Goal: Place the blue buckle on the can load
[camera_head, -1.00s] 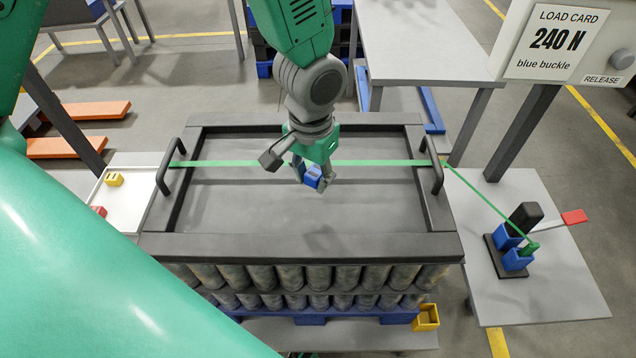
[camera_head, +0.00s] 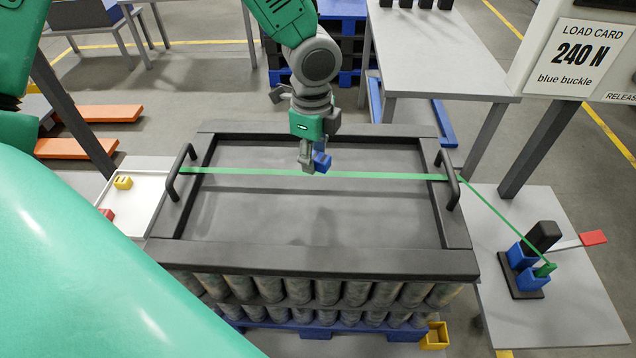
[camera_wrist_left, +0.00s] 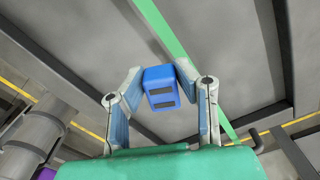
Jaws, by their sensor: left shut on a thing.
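The blue buckle (camera_head: 322,161) is held between the fingers of my left gripper (camera_head: 314,165), above the black tray-like cover (camera_head: 310,215) on the can load (camera_head: 330,292). In the left wrist view the buckle (camera_wrist_left: 161,87) sits between the two fingertips, its face with two dark slots showing. A green strap (camera_head: 390,176) runs across the cover, beside the buckle in the head view. I cannot tell whether the buckle touches the strap. My right gripper is not in view.
The strap runs right to a blue and black device (camera_head: 527,260) with a red-tipped lever (camera_head: 593,237) on a side table. A white tray (camera_head: 137,205) with a yellow buckle (camera_head: 122,182) stands left. A yellow box (camera_head: 435,335) is at front right. A load card (camera_head: 578,57) reads 240 N, blue buckle.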

